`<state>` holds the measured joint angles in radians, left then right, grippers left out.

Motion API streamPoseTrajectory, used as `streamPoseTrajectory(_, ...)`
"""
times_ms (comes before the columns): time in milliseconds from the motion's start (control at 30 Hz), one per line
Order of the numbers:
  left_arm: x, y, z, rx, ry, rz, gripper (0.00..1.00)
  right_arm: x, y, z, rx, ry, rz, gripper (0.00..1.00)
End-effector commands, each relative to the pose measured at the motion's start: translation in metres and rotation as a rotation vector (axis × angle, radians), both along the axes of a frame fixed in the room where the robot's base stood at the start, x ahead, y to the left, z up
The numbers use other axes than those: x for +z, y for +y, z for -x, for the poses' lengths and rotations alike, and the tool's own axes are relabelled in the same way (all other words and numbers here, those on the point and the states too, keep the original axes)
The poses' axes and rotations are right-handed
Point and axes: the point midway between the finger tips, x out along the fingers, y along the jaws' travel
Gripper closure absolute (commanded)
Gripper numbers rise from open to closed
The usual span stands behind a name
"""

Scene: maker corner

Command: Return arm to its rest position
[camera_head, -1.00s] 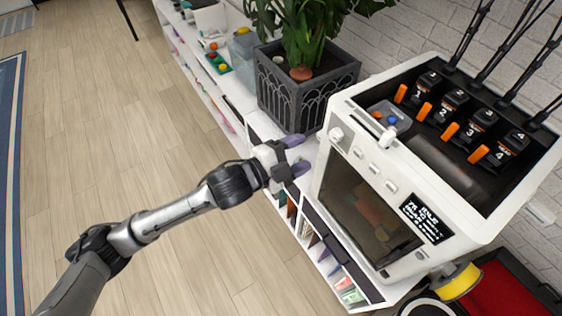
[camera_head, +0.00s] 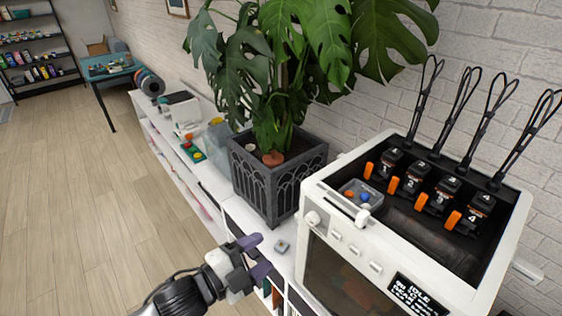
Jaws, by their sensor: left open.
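My left arm comes in from the bottom of the head view. Its left gripper (camera_head: 264,256) has purple fingertips, spread apart with nothing between them. It is beside the front edge of the white shelf top (camera_head: 246,217), left of the white printer. A small grey block (camera_head: 282,246) lies on the shelf top just right of the fingertips, apart from them. My right arm and gripper are not in view.
The white printer (camera_head: 315,200) stands close on the right, with black filament units on top. A dark planter (camera_head: 262,190) with a large plant stands behind the gripper. Bare wooden floor (camera_head: 90,220) lies to the left.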

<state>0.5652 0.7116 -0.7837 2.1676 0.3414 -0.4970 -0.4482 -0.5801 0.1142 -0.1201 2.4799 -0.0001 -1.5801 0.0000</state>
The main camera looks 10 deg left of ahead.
Motion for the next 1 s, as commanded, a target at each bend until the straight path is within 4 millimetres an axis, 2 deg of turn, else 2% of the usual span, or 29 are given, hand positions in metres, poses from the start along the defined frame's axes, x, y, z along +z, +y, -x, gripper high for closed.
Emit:
streamPoseTrajectory(167, -0.005, 0.002, -0.002, 0.022, 0.06, 0.022, 0.4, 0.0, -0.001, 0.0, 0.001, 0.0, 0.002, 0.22)
streamPoseTrajectory(300, -0.027, 0.019, -0.01, 0.152, 0.208, -0.017, 0.4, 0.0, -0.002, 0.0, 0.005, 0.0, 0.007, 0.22)
streamPoseTrajectory(400, -0.037, 0.034, -0.011, 0.271, 0.292, -0.055, 0.4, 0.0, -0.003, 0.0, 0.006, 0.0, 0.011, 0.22)
streamPoseTrajectory(533, -0.027, 0.06, -0.013, 0.429, 0.339, -0.058, 0.4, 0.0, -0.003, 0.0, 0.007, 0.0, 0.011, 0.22)
streamPoseTrajectory(667, -0.005, 0.078, -0.013, 0.564, 0.359, -0.008, 0.4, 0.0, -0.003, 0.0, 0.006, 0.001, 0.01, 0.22)
streamPoseTrajectory(800, -0.001, 0.095, 0.001, 0.703, 0.43, 0.08, 0.4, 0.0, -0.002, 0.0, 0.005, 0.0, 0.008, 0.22)
streamPoseTrajectory(1000, -0.032, 0.113, 0.034, 0.846, 0.587, 0.191, 0.4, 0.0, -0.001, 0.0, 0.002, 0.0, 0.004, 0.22)
